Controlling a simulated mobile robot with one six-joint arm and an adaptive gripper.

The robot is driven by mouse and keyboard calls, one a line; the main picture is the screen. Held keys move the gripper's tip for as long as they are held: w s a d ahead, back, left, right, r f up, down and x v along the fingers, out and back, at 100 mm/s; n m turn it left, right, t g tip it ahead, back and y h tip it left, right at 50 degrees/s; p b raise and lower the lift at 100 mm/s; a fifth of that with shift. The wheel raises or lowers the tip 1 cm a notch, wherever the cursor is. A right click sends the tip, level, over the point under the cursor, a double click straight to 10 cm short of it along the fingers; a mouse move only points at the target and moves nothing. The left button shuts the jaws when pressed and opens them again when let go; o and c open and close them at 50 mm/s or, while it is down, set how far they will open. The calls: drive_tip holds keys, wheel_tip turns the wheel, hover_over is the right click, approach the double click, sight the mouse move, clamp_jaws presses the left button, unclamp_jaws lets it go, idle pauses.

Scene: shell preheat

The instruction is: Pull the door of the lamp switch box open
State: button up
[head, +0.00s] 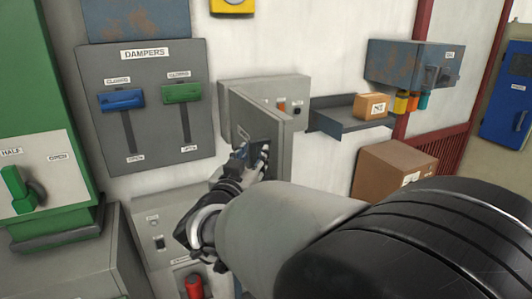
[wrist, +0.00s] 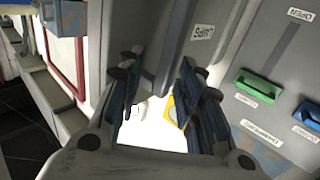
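The lamp switch box (head: 301,88) is a grey wall box in the middle of the head view. Its grey door (head: 272,128) stands out from the box, partly open, and small switches show behind it. My gripper (head: 256,160) is at the lower part of the door's face, beside a dark patch there; the arm hides part of this. In the wrist view my gripper (wrist: 160,85) has its two fingers apart, with bright wall showing between them. A grey panel with a small label (wrist: 202,32) lies past the tips. I cannot tell whether the fingers touch the door.
The dampers panel (head: 145,103), with blue and green levers, is to the left. A shelf (head: 340,121) with a small carton (head: 371,106) is close on the right, below a rusty blue box (head: 410,62). A lower grey panel (head: 160,219) sits below.

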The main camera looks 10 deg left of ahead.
drive_tip(key=s, duration=0.9)
drive_tip(key=shift+s+a, duration=0.15)
drive_tip(key=shift+s, duration=0.05)
drive_tip(key=shift+r, duration=0.1)
